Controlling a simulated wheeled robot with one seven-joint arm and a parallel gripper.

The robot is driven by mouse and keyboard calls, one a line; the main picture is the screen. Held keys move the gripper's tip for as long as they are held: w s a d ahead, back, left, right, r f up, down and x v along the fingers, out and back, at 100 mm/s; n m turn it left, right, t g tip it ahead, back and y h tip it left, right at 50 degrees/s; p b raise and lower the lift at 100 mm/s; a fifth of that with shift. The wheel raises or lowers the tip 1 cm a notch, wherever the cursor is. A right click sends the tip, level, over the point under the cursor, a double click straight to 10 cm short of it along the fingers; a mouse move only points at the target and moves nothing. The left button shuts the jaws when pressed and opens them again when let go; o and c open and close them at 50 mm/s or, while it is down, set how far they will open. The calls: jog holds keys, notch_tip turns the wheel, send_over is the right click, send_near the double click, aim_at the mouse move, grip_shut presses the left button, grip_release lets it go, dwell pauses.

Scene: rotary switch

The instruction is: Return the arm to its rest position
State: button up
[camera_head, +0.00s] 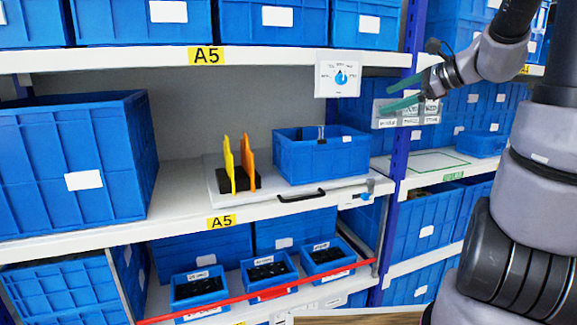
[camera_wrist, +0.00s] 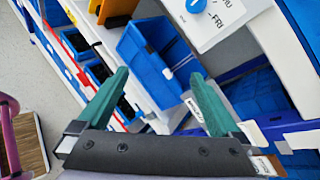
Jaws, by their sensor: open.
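My gripper (camera_head: 404,94) is at the upper right in the head view, raised in front of the blue rack post. Its two green fingers are spread apart with nothing between them; the wrist view shows them too (camera_wrist: 158,100). A white rotary switch panel with a blue knob (camera_head: 341,77) hangs from the upper shelf edge, just left of the fingers and apart from them. In the wrist view the panel's blue knob (camera_wrist: 196,6) is at the top, beyond the fingertips. Part of the panel is cut off there.
A blue bin (camera_head: 320,157) and a black holder with yellow and orange plates (camera_head: 238,178) stand on a white board on the middle shelf. A red bar (camera_head: 250,292) crosses the lower shelf front. Blue bins fill the rack. Free space lies before the shelves.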

jog(key=s+a+f+n+g+h, duration=0.1)
jog(key=s+a+n+g+h, duration=0.15)
jog(key=s+a+n, duration=0.4)
jog(key=s+d+n+h, duration=0.3)
jog(key=s+n+h, duration=0.1)
jog(key=s+n, duration=0.6)
jog(key=shift+s+d+r+t, duration=0.3)
jog(key=shift+s+d+t, duration=0.05)
jog(key=shift+s, duration=0.6)
jog(key=shift+h, duration=0.25)
